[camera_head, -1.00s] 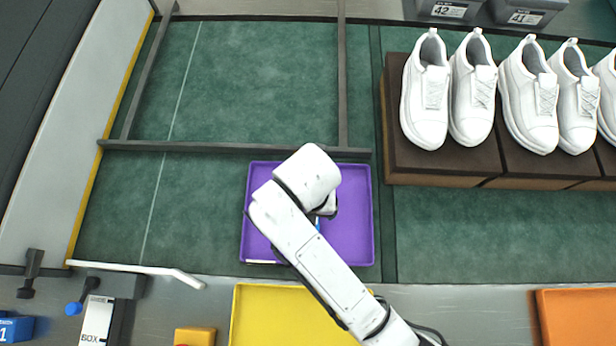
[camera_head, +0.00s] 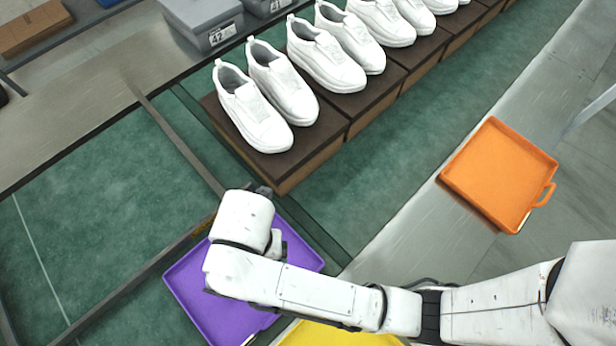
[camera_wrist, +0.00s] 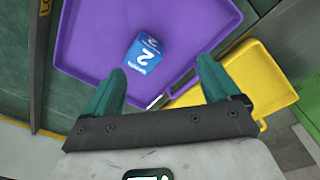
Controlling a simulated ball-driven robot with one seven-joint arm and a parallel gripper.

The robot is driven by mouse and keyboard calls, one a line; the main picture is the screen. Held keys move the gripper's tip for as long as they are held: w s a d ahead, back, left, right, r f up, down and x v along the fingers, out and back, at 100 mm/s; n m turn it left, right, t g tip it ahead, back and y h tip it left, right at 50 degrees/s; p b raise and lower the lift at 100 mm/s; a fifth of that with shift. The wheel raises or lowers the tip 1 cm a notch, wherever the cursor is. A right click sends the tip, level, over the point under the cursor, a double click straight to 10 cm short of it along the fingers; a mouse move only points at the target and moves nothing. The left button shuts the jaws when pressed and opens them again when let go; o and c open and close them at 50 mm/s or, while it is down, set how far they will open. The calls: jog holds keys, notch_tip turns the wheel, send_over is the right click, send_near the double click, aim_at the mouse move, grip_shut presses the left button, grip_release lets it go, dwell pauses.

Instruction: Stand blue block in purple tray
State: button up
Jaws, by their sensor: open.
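The purple tray (camera_head: 190,297) lies on the green mat under my arm in the head view, and it also fills the upper middle of the wrist view (camera_wrist: 90,40). The blue block (camera_wrist: 143,53), marked with a white 2, is inside the tray, apart from its walls. I cannot tell for sure whether it is upright. My gripper (camera_wrist: 161,70) is open and empty, its two green fingers spread, with the block beyond the fingertips and apart from them. In the head view my arm hides the block and the fingers.
A yellow tray (camera_wrist: 250,85) is beside the purple one, partly hidden by my arm in the head view. An orange tray (camera_head: 500,172) lies at the right. White shoes (camera_head: 250,107) stand on brown boxes behind. A dark rail (camera_head: 180,140) crosses the mat at left.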

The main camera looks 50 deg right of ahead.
jog(key=s+d+m, duration=0.5)
jog(key=d+m, duration=0.6)
jog(key=m, duration=0.3)
jog(key=s+d+m+t+h, duration=0.1)
jog(key=s+d+m, duration=0.4)
jog(key=d+m, duration=0.6)
jog(key=m, duration=0.3)
jog(key=shift+d+f, duration=0.3)
jog(key=shift+f, duration=0.05)
